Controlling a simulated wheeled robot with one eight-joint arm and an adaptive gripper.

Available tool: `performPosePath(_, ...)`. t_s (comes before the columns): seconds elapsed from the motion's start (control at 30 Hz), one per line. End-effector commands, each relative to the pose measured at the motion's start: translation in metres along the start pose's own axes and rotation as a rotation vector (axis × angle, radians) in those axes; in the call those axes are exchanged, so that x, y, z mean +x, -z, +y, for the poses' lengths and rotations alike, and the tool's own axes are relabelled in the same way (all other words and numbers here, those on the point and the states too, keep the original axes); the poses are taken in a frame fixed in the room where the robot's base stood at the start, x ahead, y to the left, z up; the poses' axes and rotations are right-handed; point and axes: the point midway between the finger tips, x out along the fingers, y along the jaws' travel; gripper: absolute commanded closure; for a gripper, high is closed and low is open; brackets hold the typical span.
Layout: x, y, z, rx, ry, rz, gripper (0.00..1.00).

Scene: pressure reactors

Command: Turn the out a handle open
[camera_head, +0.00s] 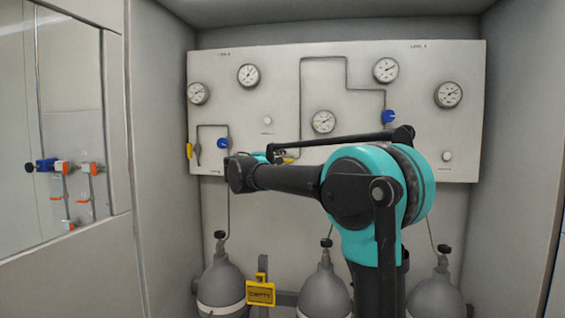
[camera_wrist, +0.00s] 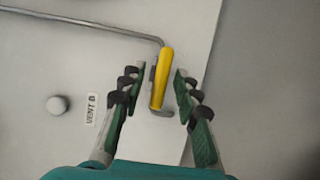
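A yellow handle (camera_wrist: 162,78) sits on the pale panel at the end of a thin grey pipe. In the wrist view my gripper (camera_wrist: 160,72) is open, with one finger on each side of the handle and a gap on both sides. I see no clear contact. In the head view a bit of yellow (camera_head: 289,158) shows near the panel's lower edge by my gripper, which my arm mostly hides. Another yellow handle (camera_head: 189,150) is upright at the panel's left edge. I cannot read an "out a" label on either handle.
The panel (camera_head: 350,65) carries several round gauges, blue knobs (camera_head: 223,143) and thin pipes. A white knob (camera_wrist: 57,106) and a "VENT" label (camera_wrist: 91,110) are left of the handle in the wrist view. Grey cylinders (camera_head: 222,285) stand below. Side walls enclose the bay.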

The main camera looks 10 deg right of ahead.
Motion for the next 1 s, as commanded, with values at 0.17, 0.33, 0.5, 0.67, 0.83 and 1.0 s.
performPosePath(0.17,-0.004,0.000,0.000,0.000,0.000,0.000,0.68)
performPosePath(0.33,-0.028,0.000,0.000,0.000,0.000,0.003,0.68)
performPosePath(0.5,-0.064,0.001,0.000,0.000,0.000,0.004,0.68)
performPosePath(0.67,-0.094,0.001,0.000,0.000,0.000,0.004,0.68)
performPosePath(0.83,-0.113,0.001,0.000,0.000,0.000,0.001,0.68)
performPosePath(1.0,-0.120,0.000,0.000,0.000,0.000,0.001,0.68)
